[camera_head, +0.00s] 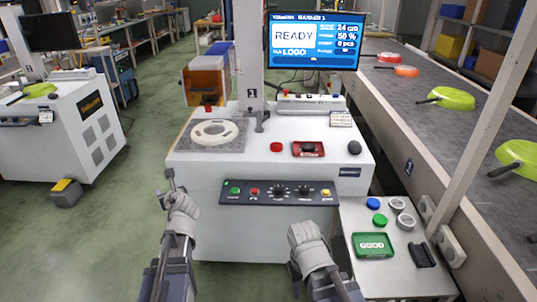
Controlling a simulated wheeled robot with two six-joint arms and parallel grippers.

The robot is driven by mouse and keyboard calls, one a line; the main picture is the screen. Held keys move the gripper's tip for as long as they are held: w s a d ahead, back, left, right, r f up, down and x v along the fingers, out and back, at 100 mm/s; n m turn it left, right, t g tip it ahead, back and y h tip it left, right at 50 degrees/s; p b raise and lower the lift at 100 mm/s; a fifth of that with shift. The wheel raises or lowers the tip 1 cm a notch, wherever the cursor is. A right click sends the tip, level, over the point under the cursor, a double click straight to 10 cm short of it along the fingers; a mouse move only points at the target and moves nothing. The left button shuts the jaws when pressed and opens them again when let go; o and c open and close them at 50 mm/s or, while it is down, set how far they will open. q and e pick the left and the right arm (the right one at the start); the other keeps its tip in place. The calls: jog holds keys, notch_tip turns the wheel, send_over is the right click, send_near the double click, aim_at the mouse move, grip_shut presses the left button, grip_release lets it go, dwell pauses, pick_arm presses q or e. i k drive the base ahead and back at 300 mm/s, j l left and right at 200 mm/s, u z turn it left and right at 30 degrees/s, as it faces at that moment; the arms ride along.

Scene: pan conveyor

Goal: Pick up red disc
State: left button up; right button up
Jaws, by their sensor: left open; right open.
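The red disc (276,147) lies flat on the white machine top (262,160), left of a small red tray (308,154) with a dark thing in it. My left gripper (169,187) is open and empty, in front of the machine's left corner and well apart from the disc. My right gripper (304,234) is in front of the machine, lower and nearer than the disc, touching nothing that I can see. Its fingertips are hard to make out.
A round white fixture (214,132) sits left of the disc. A button panel (278,191) runs along the machine's front edge. A screen (313,41) stands behind. A side table (400,262) at right holds blue and green discs, rings and a green tray (372,245).

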aim_at(275, 147)
jog(key=j+z, duration=0.15)
jog(key=z, duration=0.3)
jog(key=i+j+z, duration=0.1)
jog(key=z, duration=0.4)
jog(key=j+z, duration=0.25)
jog(key=z, duration=0.2)
jog(key=k+j+z, duration=0.2)
jog(key=j, duration=0.15)
jog(key=j+z, duration=0.15)
jog(key=j, duration=0.25)
jog(key=k+j+z, duration=0.2)
jog(key=j, duration=0.15)
jog(key=j+z, duration=0.15)
jog(key=j, duration=0.15)
jog(key=k+j, duration=0.2)
jog(key=j, duration=0.15)
jog(key=k+j, duration=0.15)
jog(key=j, duration=0.2)
